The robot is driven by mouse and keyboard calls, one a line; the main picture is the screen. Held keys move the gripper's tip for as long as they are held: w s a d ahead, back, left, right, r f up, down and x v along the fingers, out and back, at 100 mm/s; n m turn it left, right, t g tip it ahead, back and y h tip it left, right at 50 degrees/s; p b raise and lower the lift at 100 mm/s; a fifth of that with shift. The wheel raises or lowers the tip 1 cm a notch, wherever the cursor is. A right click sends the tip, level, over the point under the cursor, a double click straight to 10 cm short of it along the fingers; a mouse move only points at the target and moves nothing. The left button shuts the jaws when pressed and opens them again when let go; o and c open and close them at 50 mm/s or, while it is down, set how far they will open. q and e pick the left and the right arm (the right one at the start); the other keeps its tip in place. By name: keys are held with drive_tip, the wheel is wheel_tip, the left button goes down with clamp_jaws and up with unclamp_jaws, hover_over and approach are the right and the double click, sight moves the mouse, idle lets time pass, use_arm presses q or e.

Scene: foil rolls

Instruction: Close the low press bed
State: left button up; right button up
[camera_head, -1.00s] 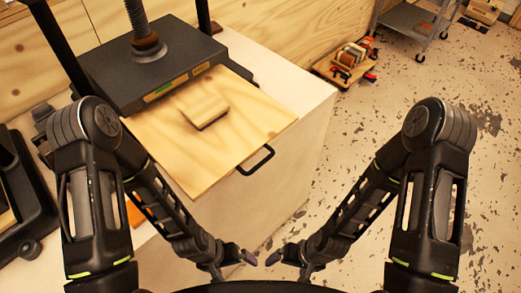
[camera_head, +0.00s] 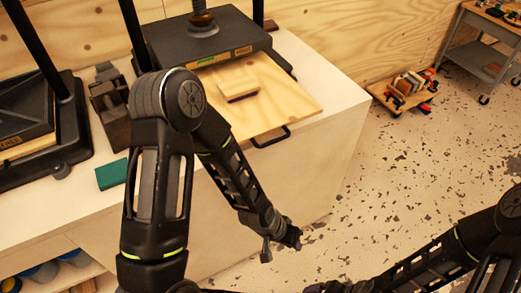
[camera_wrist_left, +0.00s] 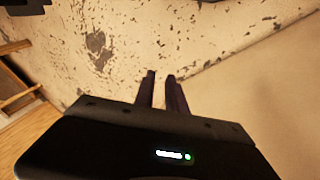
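The pale wooden press bed (camera_head: 292,101) sticks out from under the dark press plate (camera_head: 225,35) in the head view. A small wooden block (camera_head: 238,90) lies on it. A black handle (camera_head: 271,138) is on its front edge. My left arm hides the bed's left part. My left gripper (camera_head: 281,243) is in front of the bench, below and apart from the handle. In the left wrist view, its two fingers (camera_wrist_left: 161,92) are close together with a thin gap and nothing visible between them. My right gripper (camera_head: 325,287) is at the bottom edge, partly cut off.
A second dark press (camera_head: 70,135) stands at the left of the white bench (camera_head: 345,80). A green block (camera_head: 112,174) and a dark clamp-like object (camera_head: 108,100) are near it. A low board with tools (camera_head: 405,90) and a cart (camera_head: 485,50) stand behind.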

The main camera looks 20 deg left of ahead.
sight(247, 141)
use_arm(q)
drive_tip(key=w+r+m, duration=0.2)
drive_tip(key=w+r, duration=0.1)
drive_tip(key=w+d+r+m+b, duration=0.1)
drive_tip(key=w+r+m, duration=0.1)
drive_tip(key=w+r, duration=0.1)
drive_tip(key=w+d+r+m+t, duration=0.1)
drive_tip(key=w+r+m, duration=0.1)
drive_tip(key=w+r, duration=0.2)
drive_tip(key=shift+r+b, duration=0.3)
drive_tip(key=shift+r, duration=0.15)
clamp_jaws()
drive_tip(key=w+a+r+m+y+b, duration=0.1)
drive_tip(key=a+r+m+y, duration=0.15)
drive_tip(key=r+m, duration=0.5)
drive_tip(key=w+a+r+m+y+b, duration=0.1)
drive_tip(key=a+r+m, duration=0.35)
drive_tip(key=r, duration=0.65)
drive_tip(key=s+a+r+m+g+y, duration=0.1)
drive_tip(key=s+a+r+m+y, duration=0.2)
drive_tip(key=s+a+r+m, duration=0.2)
drive_tip(key=a+r+m, duration=0.1)
drive_tip(key=a+m, duration=0.1)
drive_tip(key=a, duration=0.1)
drive_tip(key=shift+r+g, duration=0.2)
drive_tip(key=shift+g, duration=0.2)
drive_tip(key=shift+f, duration=0.1)
